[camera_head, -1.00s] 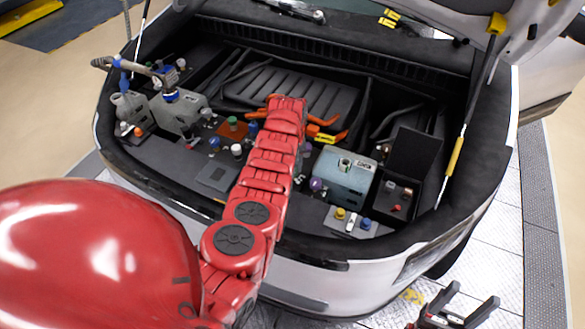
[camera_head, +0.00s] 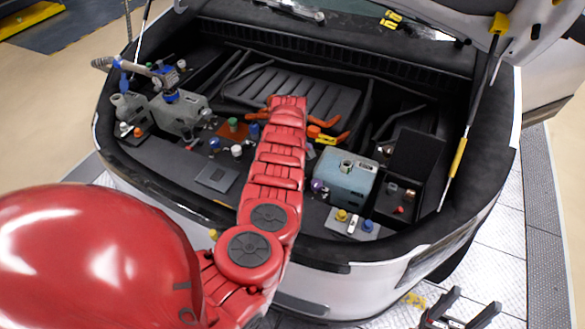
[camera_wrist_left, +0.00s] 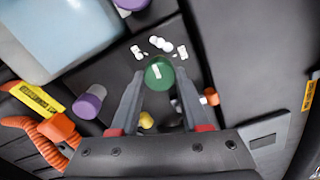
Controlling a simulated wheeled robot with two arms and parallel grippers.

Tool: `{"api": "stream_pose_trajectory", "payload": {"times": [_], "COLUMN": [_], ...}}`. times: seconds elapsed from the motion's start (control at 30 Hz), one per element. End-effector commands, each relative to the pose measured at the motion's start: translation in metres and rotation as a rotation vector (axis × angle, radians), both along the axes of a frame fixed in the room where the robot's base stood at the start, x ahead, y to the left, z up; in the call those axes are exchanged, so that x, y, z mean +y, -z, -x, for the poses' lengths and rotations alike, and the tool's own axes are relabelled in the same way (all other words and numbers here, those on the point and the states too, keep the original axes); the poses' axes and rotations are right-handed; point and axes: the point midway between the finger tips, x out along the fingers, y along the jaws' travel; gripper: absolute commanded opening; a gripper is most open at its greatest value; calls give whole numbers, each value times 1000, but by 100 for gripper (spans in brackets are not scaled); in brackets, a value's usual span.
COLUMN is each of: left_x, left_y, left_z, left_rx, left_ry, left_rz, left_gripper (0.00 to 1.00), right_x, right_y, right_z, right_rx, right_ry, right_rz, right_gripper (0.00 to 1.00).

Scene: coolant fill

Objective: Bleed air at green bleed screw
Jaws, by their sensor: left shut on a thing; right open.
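The green bleed screw (camera_wrist_left: 159,73) shows in the left wrist view as a round green cap with a small white mark on top. My left gripper (camera_wrist_left: 158,84) is shut on it, one finger on each side. In the head view my red left arm covers this gripper and the screw. My right gripper (camera_head: 467,308) is open and empty, low at the right, outside the car in front of the bumper.
A blue-grey tank (camera_head: 346,177) stands right of my left arm; it also shows in the left wrist view (camera_wrist_left: 62,36). A purple cap (camera_wrist_left: 89,102) and several white bits (camera_wrist_left: 165,46) are near the screw. An open black box (camera_head: 400,206) stands at the right.

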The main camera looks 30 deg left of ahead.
Motion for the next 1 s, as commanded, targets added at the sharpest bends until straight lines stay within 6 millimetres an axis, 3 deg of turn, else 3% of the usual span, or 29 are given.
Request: {"api": "stream_pose_trajectory", "payload": {"times": [0.43,0.47,0.6,1.0], "left_x": [0,0,0,-1], "left_y": [0,0,0,-6], "left_z": [0,0,0,-1], "left_rx": [-1,-1,-1,-2], "left_ry": [-7,-7,-7,-5], "left_rz": [-1,-1,-1,-1], "left_gripper": [0,51,76,76], "right_x": [0,0,0,0], "right_y": [0,0,0,2], "right_z": [0,0,0,0], "right_rx": [0,0,0,0], "right_ry": [0,0,0,0], "right_rz": [0,0,0,0], "right_gripper": [62,62,62,62]}}
